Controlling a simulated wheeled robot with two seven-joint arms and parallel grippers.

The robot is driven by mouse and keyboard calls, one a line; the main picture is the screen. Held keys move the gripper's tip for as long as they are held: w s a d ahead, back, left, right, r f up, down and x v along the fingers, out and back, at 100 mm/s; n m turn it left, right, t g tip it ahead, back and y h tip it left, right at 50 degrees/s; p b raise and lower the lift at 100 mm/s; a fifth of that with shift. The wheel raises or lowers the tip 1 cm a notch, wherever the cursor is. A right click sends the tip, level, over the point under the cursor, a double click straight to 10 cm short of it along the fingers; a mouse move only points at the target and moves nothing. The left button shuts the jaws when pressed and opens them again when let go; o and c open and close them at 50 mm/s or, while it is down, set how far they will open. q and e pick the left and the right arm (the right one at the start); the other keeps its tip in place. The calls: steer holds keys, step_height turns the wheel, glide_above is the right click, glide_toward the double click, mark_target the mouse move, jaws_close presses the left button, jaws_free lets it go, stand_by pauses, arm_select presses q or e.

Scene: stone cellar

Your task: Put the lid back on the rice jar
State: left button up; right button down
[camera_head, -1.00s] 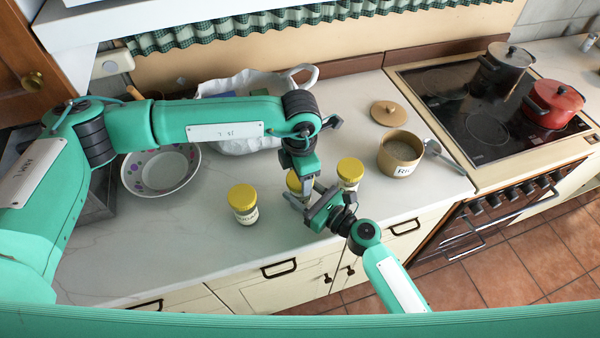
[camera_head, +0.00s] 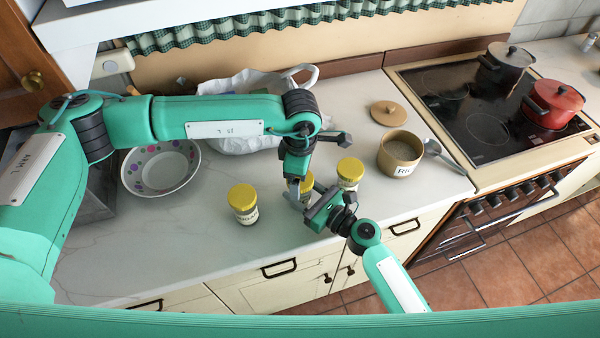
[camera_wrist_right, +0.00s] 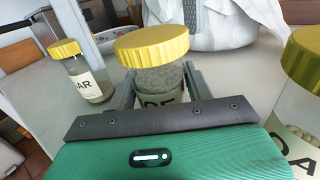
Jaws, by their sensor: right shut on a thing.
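The rice jar (camera_head: 400,152) is a tan canister with a label starting "Ri" on the right of the counter in the head view; its top is open. The round tan lid (camera_head: 388,112), with a small knob, lies flat behind it, apart from it. My right gripper (camera_head: 308,193) is shut on the middle yellow-capped glass jar (camera_wrist_right: 160,78), whose label is partly covered by the gripper. My left gripper (camera_head: 312,155) hangs just behind and above that jar, partly hidden; whether it is open is unclear.
Yellow-capped jars stand left (camera_head: 243,203) and right (camera_head: 349,173) of the held one. A spoon (camera_head: 447,156) lies beside the canister, near the hob (camera_head: 485,128). A patterned bowl (camera_head: 160,168) and white bag (camera_head: 245,145) are left. The front right counter is clear.

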arm_select(q)
step_height(320, 180, up, 4)
steer(key=shift+r, duration=0.2)
steer(key=shift+c, duration=0.3)
steer(key=n, duration=0.1)
steer(key=r+n, duration=0.1)
steer(key=n, duration=0.3)
steer(key=shift+s+d+r, duration=0.1)
steer(key=shift+d+r, duration=0.1)
steer(key=shift+r, duration=0.1)
steer(key=n, duration=0.2)
steer(key=r+n, duration=0.1)
steer(key=n, duration=0.1)
steer(key=r+n, duration=0.1)
steer(key=shift+a+n, duration=0.2)
steer(key=shift+n, duration=0.2)
steer(key=shift+f, duration=4.05)
